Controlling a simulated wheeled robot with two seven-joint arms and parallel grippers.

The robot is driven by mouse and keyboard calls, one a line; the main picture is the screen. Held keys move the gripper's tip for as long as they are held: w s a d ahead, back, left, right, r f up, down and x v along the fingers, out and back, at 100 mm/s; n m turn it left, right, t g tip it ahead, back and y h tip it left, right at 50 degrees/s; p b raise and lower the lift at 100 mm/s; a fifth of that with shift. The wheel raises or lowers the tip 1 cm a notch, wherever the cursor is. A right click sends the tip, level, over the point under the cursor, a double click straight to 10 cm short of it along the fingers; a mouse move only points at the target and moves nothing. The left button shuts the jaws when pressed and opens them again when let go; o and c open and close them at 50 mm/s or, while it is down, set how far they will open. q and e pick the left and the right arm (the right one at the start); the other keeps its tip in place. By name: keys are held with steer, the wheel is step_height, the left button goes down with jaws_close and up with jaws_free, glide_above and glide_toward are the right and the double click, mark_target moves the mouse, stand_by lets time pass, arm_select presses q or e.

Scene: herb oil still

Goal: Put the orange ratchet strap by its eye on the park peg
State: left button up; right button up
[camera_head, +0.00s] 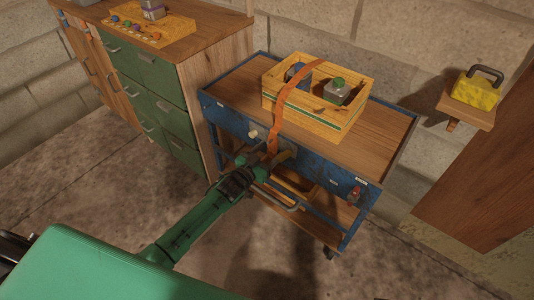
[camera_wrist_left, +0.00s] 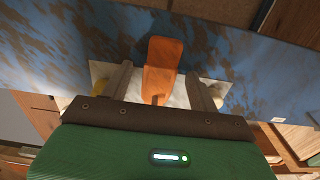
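The orange ratchet strap (camera_head: 283,98) lies over the wooden crate (camera_head: 318,122) and hangs down the blue front of the cart. Its hanging end (camera_wrist_left: 163,65) shows in the left wrist view, in front of a pale plate. My left gripper (camera_head: 268,162) is at the cart's front, at the strap's lower end. In the left wrist view, its two fingers (camera_wrist_left: 158,88) stand apart on either side of the strap, with gaps on both sides. The strap's eye is not clear. Small pale and yellowish knobs are near the gripper; I cannot tell which is the park peg. My right gripper is not in view.
The crate on the cart (camera_head: 378,142) holds a blue item (camera_head: 298,73) and a grey can with a green top (camera_head: 338,90). A green drawer cabinet (camera_head: 152,75) stands left; a wall shelf (camera_head: 468,112) holds a yellow block (camera_head: 476,92).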

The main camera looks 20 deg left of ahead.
mark_target(272, 146)
arm_select(q)
steer(key=c, duration=0.7)
steer(key=shift+c, duration=1.1)
steer(key=shift+r+p, duration=0.4)
steer(key=shift+p, duration=0.1)
steer(key=shift+s+a+r+p, duration=0.1)
steer(key=shift+s+a+p, duration=0.05)
steer(key=shift+s+p, duration=0.25)
steer(key=shift+p+v, duration=0.6)
steer(key=shift+v, duration=0.25)
steer(key=shift+s+r, duration=0.1)
steer(key=shift+s, duration=0.1)
steer(key=shift+s+a, duration=0.1)
steer(key=shift+s+a+p, duration=0.15)
steer(key=shift+s+p, duration=0.35)
steer(key=shift+s, duration=0.05)
